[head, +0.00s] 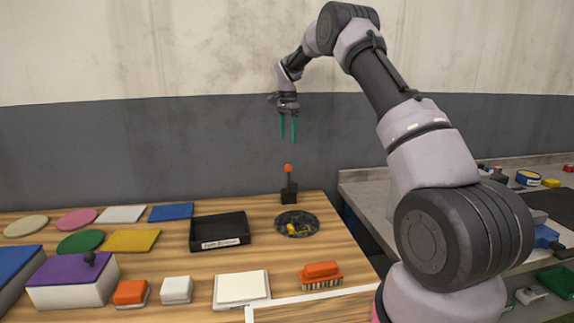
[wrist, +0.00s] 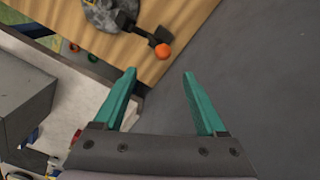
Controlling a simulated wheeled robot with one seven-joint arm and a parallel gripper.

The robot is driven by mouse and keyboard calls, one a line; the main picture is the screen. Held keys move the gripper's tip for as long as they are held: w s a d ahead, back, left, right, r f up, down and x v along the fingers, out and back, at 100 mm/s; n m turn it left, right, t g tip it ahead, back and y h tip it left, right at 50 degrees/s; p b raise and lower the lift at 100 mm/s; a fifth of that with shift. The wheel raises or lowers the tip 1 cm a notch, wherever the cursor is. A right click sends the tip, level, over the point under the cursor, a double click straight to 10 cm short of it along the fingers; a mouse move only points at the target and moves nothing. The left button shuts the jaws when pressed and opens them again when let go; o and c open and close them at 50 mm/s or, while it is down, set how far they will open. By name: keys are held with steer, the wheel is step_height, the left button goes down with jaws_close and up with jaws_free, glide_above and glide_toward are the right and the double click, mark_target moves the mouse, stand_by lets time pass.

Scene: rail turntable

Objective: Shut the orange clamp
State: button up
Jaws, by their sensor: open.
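The orange clamp (head: 288,168) looks like a black lever with an orange ball on top, standing upright on a small black base at the table's back edge. Its orange ball also shows in the wrist view (wrist: 162,51), just beyond the fingertips. My gripper (head: 288,139) has two teal fingers pointing down and hangs above the lever in the head view. In the wrist view my gripper (wrist: 159,73) is open, with nothing between the fingers. The fingers do not appear to touch the ball.
A dark round turntable (head: 279,218) with a yellow piece sits in front of the clamp. A black tray (head: 219,222) lies left of it. An orange brush (head: 320,270), a purple-topped box (head: 70,294) and coloured flat pieces share the wooden table. A grey bench stands right.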

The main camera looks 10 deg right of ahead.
steer(key=f, duration=1.2)
steer(key=shift+w+f, duration=0.2)
steer(key=shift+w, duration=0.1)
jaws_close()
stand_by(0.9)
